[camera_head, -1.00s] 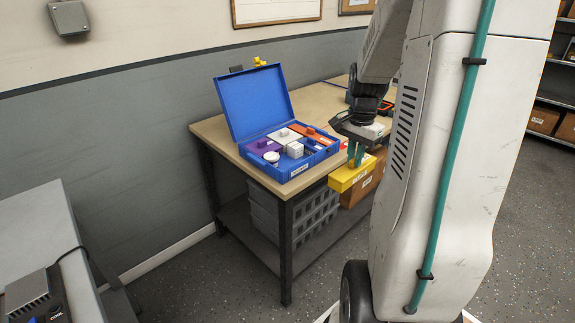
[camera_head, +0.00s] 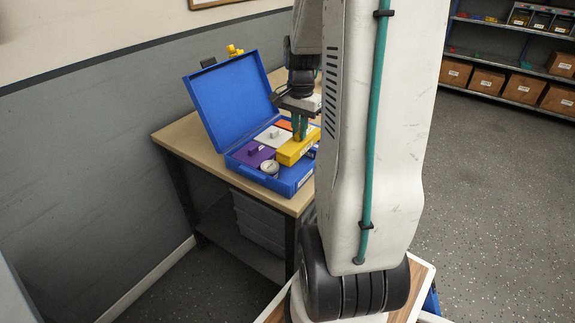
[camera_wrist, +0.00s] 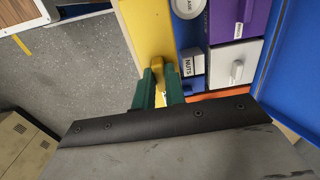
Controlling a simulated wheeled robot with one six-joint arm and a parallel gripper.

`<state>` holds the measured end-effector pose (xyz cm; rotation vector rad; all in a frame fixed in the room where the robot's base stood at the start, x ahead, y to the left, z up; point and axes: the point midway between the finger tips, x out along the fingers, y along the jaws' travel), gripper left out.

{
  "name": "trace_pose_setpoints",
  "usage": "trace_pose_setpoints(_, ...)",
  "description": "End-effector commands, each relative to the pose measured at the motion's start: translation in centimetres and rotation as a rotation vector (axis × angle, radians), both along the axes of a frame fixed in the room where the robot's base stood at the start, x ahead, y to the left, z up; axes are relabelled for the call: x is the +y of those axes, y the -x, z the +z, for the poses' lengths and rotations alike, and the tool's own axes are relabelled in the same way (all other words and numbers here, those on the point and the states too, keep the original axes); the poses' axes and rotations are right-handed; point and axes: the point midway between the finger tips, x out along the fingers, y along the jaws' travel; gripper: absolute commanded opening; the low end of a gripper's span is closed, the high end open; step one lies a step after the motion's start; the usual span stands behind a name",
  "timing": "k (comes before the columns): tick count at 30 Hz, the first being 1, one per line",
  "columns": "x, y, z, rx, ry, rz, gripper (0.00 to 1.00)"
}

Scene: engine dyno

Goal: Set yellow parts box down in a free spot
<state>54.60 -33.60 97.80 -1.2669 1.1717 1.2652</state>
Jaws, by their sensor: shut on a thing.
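The yellow parts box (camera_head: 293,150) is held by my gripper (camera_head: 299,131), whose green fingers are shut on it. In the head view the box overlaps the right part of the open blue case (camera_head: 290,187). In the wrist view the yellow box (camera_wrist: 148,35) lies along the case's edge, between the floor and the compartments, with the green fingers (camera_wrist: 158,88) closed on its small knob. Whether the box touches the case cannot be told.
The blue case holds a purple box (camera_head: 253,153), a white box (camera_head: 272,135) and a round white tin (camera_head: 269,167). The wooden bench top (camera_head: 184,138) is bare left of the case. Its lid stands open. A shelf (camera_head: 500,75) with cartons stands far right.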

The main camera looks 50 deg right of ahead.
Motion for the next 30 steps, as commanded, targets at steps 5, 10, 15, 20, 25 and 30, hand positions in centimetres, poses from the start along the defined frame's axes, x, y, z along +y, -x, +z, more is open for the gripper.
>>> trace_pose_setpoints(5,0.3,-0.1,-3.6,0.004,-0.005,0.004,0.0)
trace_pose_setpoints(10,0.3,-0.1,-5.5,0.002,-0.002,0.005,0.0)
trace_pose_setpoints(15,0.3,0.0,-7.0,0.003,-0.004,0.003,0.0)
trace_pose_setpoints(20,0.2,0.0,-9.2,0.003,-0.003,0.002,0.0)
trace_pose_setpoints(25,0.1,0.0,-9.4,0.0,0.0,0.001,0.0)
trace_pose_setpoints(30,0.1,0.0,-9.6,0.001,-0.001,0.001,0.0)
